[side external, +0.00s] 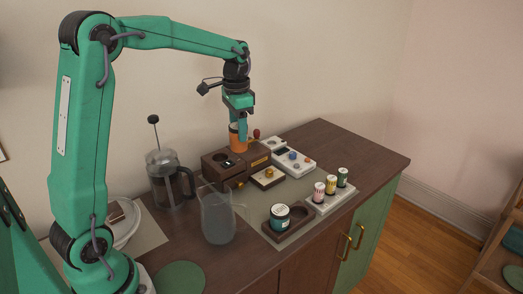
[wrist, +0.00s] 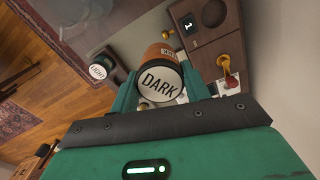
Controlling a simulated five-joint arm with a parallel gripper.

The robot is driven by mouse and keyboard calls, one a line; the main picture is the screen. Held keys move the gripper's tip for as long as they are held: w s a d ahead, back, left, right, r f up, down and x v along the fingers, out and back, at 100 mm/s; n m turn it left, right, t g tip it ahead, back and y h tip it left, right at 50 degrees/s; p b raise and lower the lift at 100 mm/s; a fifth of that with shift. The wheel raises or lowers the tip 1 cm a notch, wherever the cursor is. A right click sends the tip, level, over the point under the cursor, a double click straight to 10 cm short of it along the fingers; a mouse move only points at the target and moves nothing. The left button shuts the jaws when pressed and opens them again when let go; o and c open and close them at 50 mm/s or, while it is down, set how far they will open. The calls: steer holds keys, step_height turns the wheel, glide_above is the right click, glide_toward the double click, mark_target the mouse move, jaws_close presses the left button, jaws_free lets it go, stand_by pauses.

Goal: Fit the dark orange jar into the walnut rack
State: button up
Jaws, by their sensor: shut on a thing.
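The dark orange jar (side external: 238,143) is upright between the fingers of my gripper (side external: 238,118). In the wrist view its white lid reads "DARK" (wrist: 160,82), with its orange body (wrist: 159,52) behind. My gripper (wrist: 162,92) is shut on it, one green finger on each side. The jar is at the back of the brown block unit; I cannot tell whether its base touches. The low walnut rack (side external: 291,231) lies near the counter's front edge. It holds a dark jar (side external: 280,216) with a pale label; an empty well shows beside that jar.
The brown block unit (side external: 221,178) has a round opening. A glass pitcher (side external: 217,220) and a French press (side external: 168,182) are left of the rack.

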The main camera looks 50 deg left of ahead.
steer(key=w+d+f+m, duration=0.3)
steer(key=d+f, duration=0.1)
steer(key=d, duration=0.5)
steer(key=w+d+f+m, duration=0.3)
steer(key=d, duration=0.6)
steer(key=shift+w+d+f, duration=0.15)
steer(key=shift+w+f, duration=0.2)
steer(key=shift+f, duration=0.05)
steer(key=shift+f, duration=0.15)
steer(key=shift+f, duration=2.95)
steer(key=shift+f, duration=1.35)
steer(key=o, duration=1.2)
steer(key=shift+r, duration=0.1)
steer(key=shift+r, duration=3.65)
